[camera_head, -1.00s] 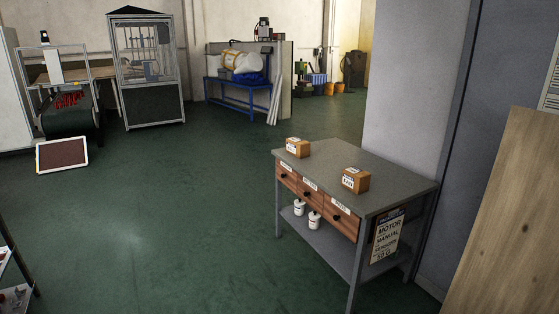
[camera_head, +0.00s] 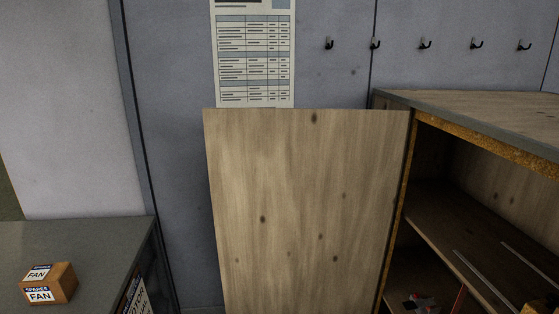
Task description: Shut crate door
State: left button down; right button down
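A pale wooden door (camera_head: 305,210) with dark knots stands swung wide open in the middle of the head view. It meets the left front edge of a large wooden crate (camera_head: 480,148) at the right. The crate's front is open and shows an inner shelf (camera_head: 450,240). The door's lower edge is cut off by the picture. Neither of my grippers is in view.
A grey workbench (camera_head: 85,240) with a small fan box (camera_head: 48,284) stands at the lower left. Behind the door is a grey wall with a paper chart (camera_head: 253,55) and several hooks (camera_head: 425,44). Metal rods (camera_head: 483,283) lie in the crate.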

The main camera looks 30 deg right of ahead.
aim_at(303, 200)
jog(key=i+j+z, duration=0.1)
jog(key=i+z, duration=0.15)
jog(key=z, duration=0.2)
jog(key=i+j+z, duration=0.2)
jog(key=z, duration=0.25)
jog(key=i+j+z, duration=0.2)
jog(key=z, duration=0.25)
jog(key=i+j+z, duration=0.1)
jog(key=j+z, duration=0.35)
